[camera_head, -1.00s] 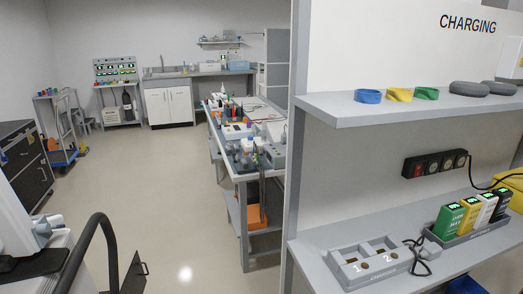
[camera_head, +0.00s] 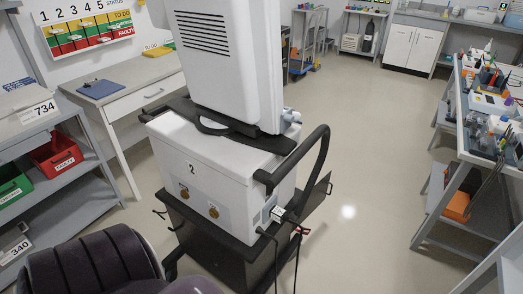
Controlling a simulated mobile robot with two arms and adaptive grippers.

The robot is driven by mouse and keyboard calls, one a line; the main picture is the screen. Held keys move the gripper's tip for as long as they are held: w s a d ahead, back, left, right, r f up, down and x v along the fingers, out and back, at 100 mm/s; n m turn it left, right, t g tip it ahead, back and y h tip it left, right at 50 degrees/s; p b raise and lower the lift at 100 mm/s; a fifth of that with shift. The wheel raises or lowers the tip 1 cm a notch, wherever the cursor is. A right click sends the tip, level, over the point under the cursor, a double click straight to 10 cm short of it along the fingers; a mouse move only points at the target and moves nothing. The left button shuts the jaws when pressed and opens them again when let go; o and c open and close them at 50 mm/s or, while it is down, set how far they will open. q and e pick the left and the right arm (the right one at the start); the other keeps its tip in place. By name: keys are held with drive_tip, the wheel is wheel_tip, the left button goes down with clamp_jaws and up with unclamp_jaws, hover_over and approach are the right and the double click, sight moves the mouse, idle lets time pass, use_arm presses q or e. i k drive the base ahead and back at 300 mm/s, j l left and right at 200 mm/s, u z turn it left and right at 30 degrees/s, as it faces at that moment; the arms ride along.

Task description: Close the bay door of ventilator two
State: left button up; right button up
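Ventilator two (camera_head: 215,165), a white box marked "2" with a white upper unit seen from behind, stands on a dark cart (camera_head: 220,240) in the middle of the view. Two round brass-coloured fittings are on its near face. A dark panel (camera_head: 317,198) with a small handle sticks out at its right side. It looks like the bay door, standing open. The bay opening itself is hidden from this angle. Neither of my grippers is in view.
A black push handle (camera_head: 318,150) curves out at the cart's right, and cables hang at its near corner. A desk (camera_head: 135,90) and a shelf rack with a red bin (camera_head: 55,155) stand left. A workbench (camera_head: 470,170) stands right, with clear floor between.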

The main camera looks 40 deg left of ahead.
sight(319, 194)
drive_tip(key=u, duration=1)
drive_tip(key=i+u, duration=0.1)
drive_tip(key=u, duration=0.3)
drive_tip(key=l+u, duration=0.15)
drive_tip(key=u, duration=0.3)
drive_tip(key=i+l+u, duration=0.1)
drive_tip(key=u, duration=0.3)
drive_tip(key=i+l+u, duration=0.1)
drive_tip(key=u, duration=0.35)
drive_tip(key=l+u, duration=0.2)
drive_tip(key=u, duration=0.2)
drive_tip(key=l+u, duration=0.3)
drive_tip(key=l, duration=1.2)
